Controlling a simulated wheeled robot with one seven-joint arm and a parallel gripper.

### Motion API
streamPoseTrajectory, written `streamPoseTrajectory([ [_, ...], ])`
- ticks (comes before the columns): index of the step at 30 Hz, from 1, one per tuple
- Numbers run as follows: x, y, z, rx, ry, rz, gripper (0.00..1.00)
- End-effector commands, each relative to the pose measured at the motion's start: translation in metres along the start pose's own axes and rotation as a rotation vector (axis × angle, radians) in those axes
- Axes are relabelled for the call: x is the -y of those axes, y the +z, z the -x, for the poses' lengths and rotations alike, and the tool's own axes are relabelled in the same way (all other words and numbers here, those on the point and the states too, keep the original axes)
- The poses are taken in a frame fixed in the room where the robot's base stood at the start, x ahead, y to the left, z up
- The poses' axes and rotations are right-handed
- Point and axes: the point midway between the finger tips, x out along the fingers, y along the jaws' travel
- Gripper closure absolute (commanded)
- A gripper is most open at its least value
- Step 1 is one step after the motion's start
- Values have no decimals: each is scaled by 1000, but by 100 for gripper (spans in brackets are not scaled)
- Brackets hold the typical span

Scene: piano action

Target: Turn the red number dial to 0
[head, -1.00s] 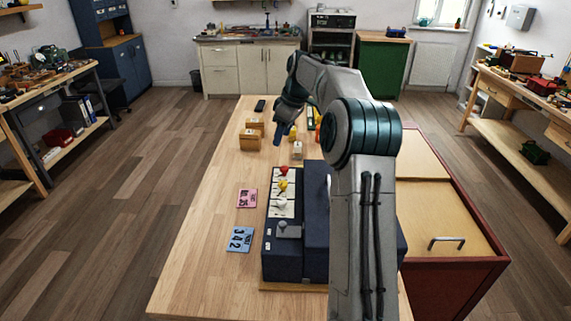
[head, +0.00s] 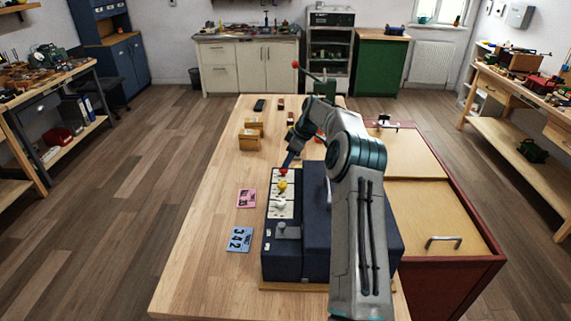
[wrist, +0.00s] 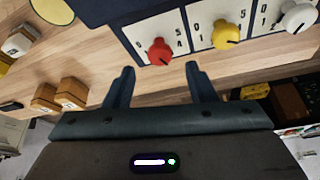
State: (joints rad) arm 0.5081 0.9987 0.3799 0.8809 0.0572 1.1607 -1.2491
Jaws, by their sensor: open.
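The red number dial (head: 284,171) is at the far end of the dark blue box's (head: 281,261) light dial panel, and it also shows in the wrist view (wrist: 159,52). A yellow dial (wrist: 226,36) and a white dial (wrist: 298,17) sit in a row beside it. My gripper (wrist: 158,78) is open and empty. In the wrist view its fingers point toward the red dial, with the dial just beyond the tips and roughly between them. In the head view my gripper (head: 289,158) is just beyond the red dial. The dial's pointer setting is too small to read surely.
Wooden blocks (head: 249,139) stand farther back on the table. A lever with a red knob (head: 296,65) rises behind.

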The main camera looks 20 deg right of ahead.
Motion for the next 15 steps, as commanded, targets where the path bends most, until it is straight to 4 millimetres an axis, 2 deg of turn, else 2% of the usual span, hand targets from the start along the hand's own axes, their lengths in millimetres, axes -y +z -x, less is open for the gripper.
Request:
streamPoseTrajectory([
  [6, 0, -1, -32, 0, -2, 0, 50],
  [15, 0, 0, -45, 0, 1, 0, 50],
])
